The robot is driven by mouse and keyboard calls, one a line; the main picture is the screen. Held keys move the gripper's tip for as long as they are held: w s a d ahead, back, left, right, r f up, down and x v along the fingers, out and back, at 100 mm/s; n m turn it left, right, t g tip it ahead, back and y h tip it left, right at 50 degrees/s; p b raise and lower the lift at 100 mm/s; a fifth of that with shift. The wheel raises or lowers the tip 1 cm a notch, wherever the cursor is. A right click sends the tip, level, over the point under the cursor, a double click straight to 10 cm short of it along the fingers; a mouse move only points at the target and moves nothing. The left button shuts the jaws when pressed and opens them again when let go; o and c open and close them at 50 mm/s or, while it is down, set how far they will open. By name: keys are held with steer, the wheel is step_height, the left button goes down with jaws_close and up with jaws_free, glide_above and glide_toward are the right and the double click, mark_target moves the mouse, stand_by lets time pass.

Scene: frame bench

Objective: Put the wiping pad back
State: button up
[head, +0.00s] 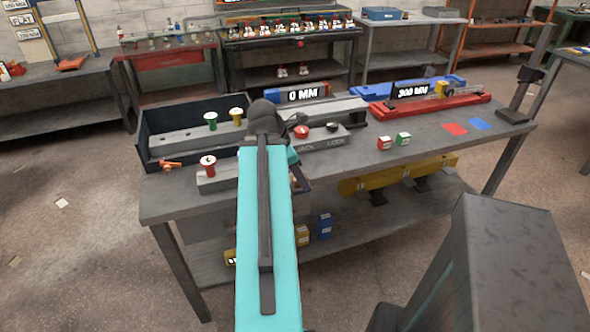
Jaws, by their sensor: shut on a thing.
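My arm (266,220) reaches up over the middle of the bench (345,178) in the head view. I cannot make out a wiping pad.
A dark open tray (146,140) stands at the bench's left, with green and yellow knobs near it. Red and green small blocks (384,143) stand right of centre. A red rail (430,107) lies behind.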

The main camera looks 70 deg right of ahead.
steer(key=shift+r, duration=0.1)
steer(key=shift+w+d+r+p, duration=0.1)
steer(key=shift+w+d+p, duration=0.25)
steer(key=shift+p, duration=0.8)
steer(key=w+d+p, duration=0.2)
steer(key=d, duration=0.2)
steer(key=w+d+f+p, duration=0.1)
steer(key=w+d+p, duration=0.1)
steer(key=d, duration=0.3)
steer(key=w+d+p, duration=0.2)
steer(key=d, duration=0.2)
steer(key=shift+w+d+f+p, duration=0.1)
steer(key=shift+d+f+p, duration=0.2)
steer(key=shift+f+p, duration=0.1)
steer(key=shift+f, duration=0.15)
steer(key=shift+f+p, duration=0.8)
steer(key=shift+f, duration=0.85)
steer(key=shift+f, duration=0.1)
steer(key=o, duration=1)
